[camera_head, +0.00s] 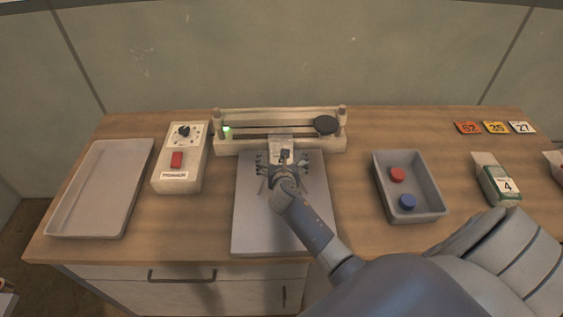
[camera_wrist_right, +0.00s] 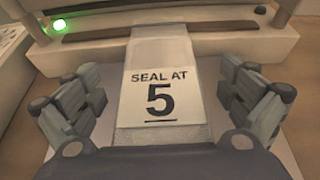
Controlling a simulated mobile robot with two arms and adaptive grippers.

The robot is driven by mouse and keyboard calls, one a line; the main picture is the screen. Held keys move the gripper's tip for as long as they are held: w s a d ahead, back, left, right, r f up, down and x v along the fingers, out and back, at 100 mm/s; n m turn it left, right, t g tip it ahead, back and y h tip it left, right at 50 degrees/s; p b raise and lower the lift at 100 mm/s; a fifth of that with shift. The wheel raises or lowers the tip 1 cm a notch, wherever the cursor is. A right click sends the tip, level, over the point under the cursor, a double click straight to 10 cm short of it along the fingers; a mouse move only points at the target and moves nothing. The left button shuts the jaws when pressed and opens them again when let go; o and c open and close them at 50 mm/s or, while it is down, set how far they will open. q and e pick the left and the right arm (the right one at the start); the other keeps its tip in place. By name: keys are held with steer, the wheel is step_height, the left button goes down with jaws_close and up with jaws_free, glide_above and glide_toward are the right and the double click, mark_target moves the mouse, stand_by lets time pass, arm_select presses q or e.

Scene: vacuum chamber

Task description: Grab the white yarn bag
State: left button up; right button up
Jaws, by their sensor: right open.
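A pale, see-through bag (camera_head: 281,142) with a white label lies at the back of the grey plate (camera_head: 255,225), against the sealing machine (camera_head: 240,144). In the right wrist view the bag (camera_wrist_right: 200,62) shows the label text "SEAL AT 5". Its contents are not clear, and no yarn can be made out. My right gripper (camera_head: 284,162) is over the plate at the bag's near end. In the right wrist view its open fingers (camera_wrist_right: 165,95) stand on either side of the bag with gaps, not touching it. My left gripper is not in view.
A white control box (camera_head: 190,142) with a dial and red switch and an empty tray (camera_head: 146,160) are left. A grey bin (camera_head: 425,178) with red and blue discs, a green-and-white box (camera_head: 487,173) and number cards (camera_head: 494,128) are right. A green light (camera_wrist_right: 61,25) glows on the machine.

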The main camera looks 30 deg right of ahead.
steer(key=shift+s+r, duration=0.1)
steer(key=shift+a, duration=0.1)
steer(key=c, duration=1.5)
